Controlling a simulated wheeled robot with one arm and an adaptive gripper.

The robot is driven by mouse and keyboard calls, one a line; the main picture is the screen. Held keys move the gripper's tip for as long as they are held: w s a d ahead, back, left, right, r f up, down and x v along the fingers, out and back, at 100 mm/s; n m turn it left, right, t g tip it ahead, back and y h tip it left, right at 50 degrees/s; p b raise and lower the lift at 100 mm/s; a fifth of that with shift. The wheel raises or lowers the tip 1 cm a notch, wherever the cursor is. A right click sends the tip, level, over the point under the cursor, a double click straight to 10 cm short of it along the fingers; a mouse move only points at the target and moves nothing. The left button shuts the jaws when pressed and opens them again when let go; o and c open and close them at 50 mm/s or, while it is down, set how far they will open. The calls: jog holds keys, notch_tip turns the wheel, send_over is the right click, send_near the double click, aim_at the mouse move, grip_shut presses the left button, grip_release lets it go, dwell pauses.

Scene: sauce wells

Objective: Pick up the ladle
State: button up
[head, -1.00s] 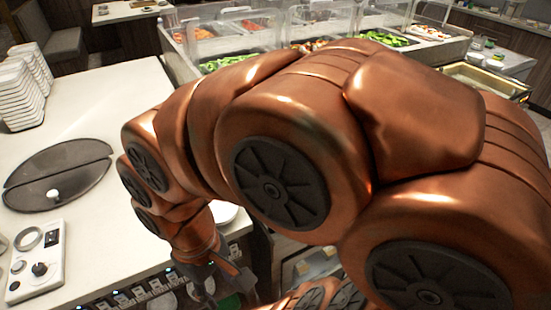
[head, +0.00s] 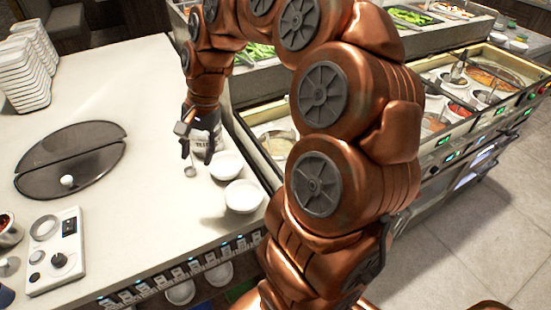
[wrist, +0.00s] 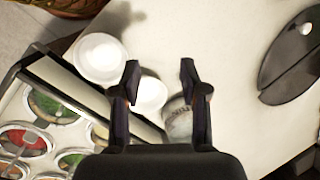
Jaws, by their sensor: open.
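My gripper (head: 196,152) is open and points down over the white counter, beside the white bowls. In the wrist view its two dark fingers (wrist: 160,68) stand apart with nothing visible gripped between them. A small round metal piece (head: 190,171) shows just below the fingers in the head view; I cannot tell if it is a ladle's bowl. Ladle handles (head: 457,72) appear to stick up from the sauce wells at the right, well away from my gripper. In the wrist view, sauce wells (wrist: 24,140) show at lower left, with thin handles hard to make out.
Two white bowls (head: 243,196) (head: 227,165) sit near the counter's right edge. A labelled white jar (wrist: 178,122) stands by the right finger in the wrist view. A dark oval lid (head: 75,150), control panel (head: 55,250) and stacked dishes (head: 25,75) are at left. The middle counter is clear.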

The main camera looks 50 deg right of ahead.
jog(key=w+d+f+m+t, duration=0.1)
jog(key=w+d+f+m, duration=0.1)
jog(key=w+d+m, duration=0.35)
jog(key=m+t, duration=0.2)
jog(key=m, duration=0.8)
send_over(268, 138)
jog(key=s+d, duration=0.1)
jog(key=d, duration=0.1)
notch_tip(268, 138, down, 9)
jog(key=shift+s+d+f+p+x, duration=0.15)
jog(key=shift+p+x, duration=0.2)
jog(key=shift+x, duration=0.9)
jog(key=shift+s+d+p+x, duration=0.15)
jog(key=shift+p+x, duration=0.25)
jog(key=shift+x, duration=0.8)
jog(key=shift+s+f+p+x, duration=0.15)
jog(key=shift+p+x, duration=0.2)
jog(key=shift+x, duration=0.9)
grip_shut()
